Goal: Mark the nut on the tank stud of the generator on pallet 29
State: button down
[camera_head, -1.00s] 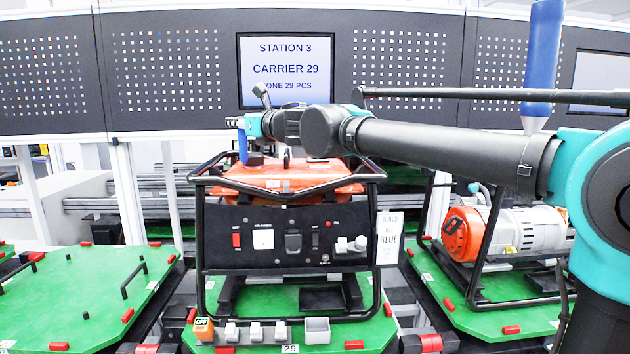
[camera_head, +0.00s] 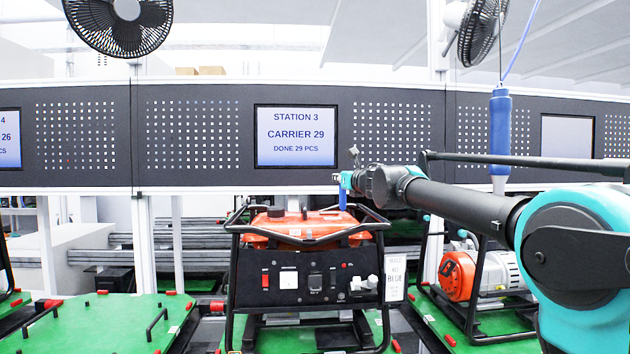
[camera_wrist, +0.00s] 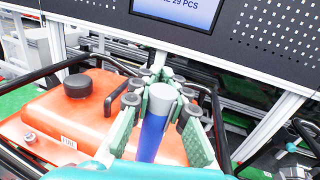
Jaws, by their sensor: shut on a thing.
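The generator in front of me has a black frame, a dark control panel (camera_head: 312,277) and an orange tank (camera_head: 280,228). The screen (camera_head: 296,136) above reads CARRIER 29. My gripper (camera_head: 345,180) is shut on a blue marker (camera_head: 343,199) over the tank's right side; the gripper (camera_wrist: 160,95) and blue marker (camera_wrist: 151,138) also show in the wrist view. The wrist view shows a black fuel cap (camera_wrist: 77,86) and a small silvery round fitting (camera_wrist: 30,137) on the tank at left; whether it is the stud's nut is unclear. The marker's tip is hidden.
A card (camera_head: 396,280) with the word BLUE hangs at the panel's right. Another generator (camera_head: 480,272) stands to the right, and a green pallet (camera_head: 100,325) lies left. A blue tool (camera_head: 500,130) hangs from a cable above my arm. Black frame bars surround the tank.

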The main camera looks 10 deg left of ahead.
jog(key=shift+f, duration=2.7)
jog(key=shift+f, duration=0.2)
jog(key=shift+r, duration=0.1)
jog(key=shift+r, duration=2.4)
